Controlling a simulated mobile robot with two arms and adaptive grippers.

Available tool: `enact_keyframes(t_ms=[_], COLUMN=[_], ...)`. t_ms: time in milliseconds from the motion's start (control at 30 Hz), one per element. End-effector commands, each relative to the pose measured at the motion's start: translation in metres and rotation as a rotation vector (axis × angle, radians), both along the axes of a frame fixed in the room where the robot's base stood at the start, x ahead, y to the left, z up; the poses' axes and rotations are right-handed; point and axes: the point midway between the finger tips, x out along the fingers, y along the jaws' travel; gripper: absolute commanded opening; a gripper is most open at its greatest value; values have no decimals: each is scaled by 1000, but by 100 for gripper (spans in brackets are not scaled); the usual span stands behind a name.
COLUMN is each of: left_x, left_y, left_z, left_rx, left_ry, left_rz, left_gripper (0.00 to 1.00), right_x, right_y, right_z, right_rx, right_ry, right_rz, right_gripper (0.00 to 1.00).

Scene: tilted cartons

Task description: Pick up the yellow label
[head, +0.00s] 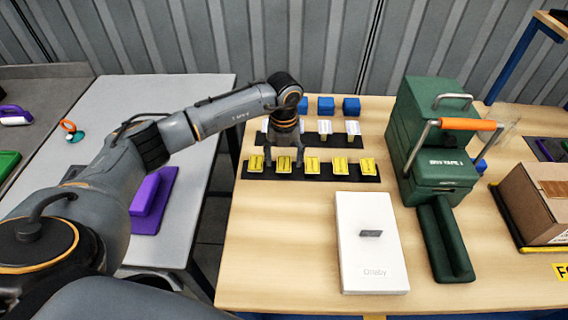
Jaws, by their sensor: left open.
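Several yellow labels stand in a row on a black strip (243,173) on the wooden table. The leftmost yellow label (256,164) is just left of my left gripper, and another yellow label (312,165) is to its right. My left gripper (284,162) points down over the row, with its fingers apart around or just in front of the second yellow label from the left (284,170). I cannot tell whether the fingers touch it. My right gripper is not in view.
Behind the row are white pieces (353,128) on another black strip and several blue blocks (351,106). A white box (369,265) lies in front. A green machine (430,135) with an orange handle stands right, near a cardboard box (535,205).

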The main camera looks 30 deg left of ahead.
Motion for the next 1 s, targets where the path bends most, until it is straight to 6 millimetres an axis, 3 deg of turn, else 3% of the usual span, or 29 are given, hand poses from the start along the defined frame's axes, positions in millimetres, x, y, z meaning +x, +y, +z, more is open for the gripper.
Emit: enact_keyframes(t_ms=[67,300,767,1000], left_x=[0,0,0,2], left_y=[0,0,0,0], left_z=[0,0,4,31], left_rx=[0,0,0,-1], left_ry=[0,0,0,-5], left_rz=[0,0,0,-2], left_gripper=[64,29,28,28], right_x=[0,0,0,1], right_y=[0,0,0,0], right_z=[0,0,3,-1], right_rx=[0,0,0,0], right_ry=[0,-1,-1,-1], right_rz=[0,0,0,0], right_gripper=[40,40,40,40])
